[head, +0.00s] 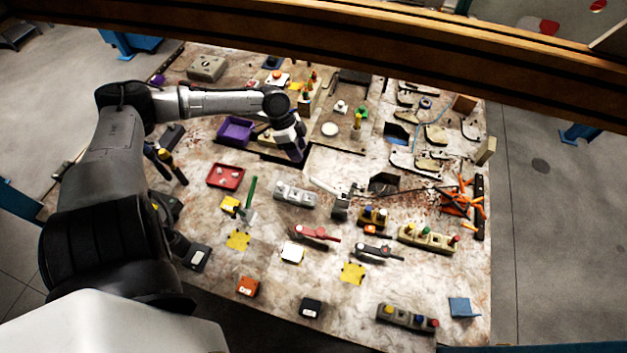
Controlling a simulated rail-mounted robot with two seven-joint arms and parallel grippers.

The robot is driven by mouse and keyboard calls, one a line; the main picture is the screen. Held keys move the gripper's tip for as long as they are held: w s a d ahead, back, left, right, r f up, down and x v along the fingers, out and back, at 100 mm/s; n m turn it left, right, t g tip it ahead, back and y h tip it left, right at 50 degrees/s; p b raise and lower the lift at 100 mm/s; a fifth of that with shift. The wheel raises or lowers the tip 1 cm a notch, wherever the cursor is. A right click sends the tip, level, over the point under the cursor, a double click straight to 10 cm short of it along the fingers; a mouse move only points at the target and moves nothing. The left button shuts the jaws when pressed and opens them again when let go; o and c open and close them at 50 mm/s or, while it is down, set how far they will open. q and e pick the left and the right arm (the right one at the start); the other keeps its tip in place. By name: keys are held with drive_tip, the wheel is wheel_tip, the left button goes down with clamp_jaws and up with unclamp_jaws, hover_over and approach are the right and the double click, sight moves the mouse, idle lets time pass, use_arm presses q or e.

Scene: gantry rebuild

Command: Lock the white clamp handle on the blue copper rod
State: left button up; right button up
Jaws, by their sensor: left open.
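A thin white handle (324,187), which looks like the white clamp handle, lies slanted near the middle of the table, beside a small dark grey block (340,207). The blue copper rod is too small or hidden for me to make out, so I cannot tell whether the clamp is around it. My left gripper (298,157) is open and points down above the table, up and left of the white handle and apart from it. No object shows between its fingers. My right gripper is not in view.
A red-handled clamp (315,234), a dark-handled clamp (378,252) and a green upright handle (251,190) stand nearby. A purple bin (236,131) and red tray (225,176) lie left. Orange clamps (460,197) crowd the right edge. A wooden beam (400,43) crosses the top.

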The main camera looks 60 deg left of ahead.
sight(312, 178)
use_arm(q)
drive_tip(key=x, duration=1.3)
drive_tip(key=shift+d+f+p, duration=0.15)
drive_tip(key=shift+f+p, duration=0.15)
drive_tip(key=shift+f, duration=0.1)
clamp_jaws()
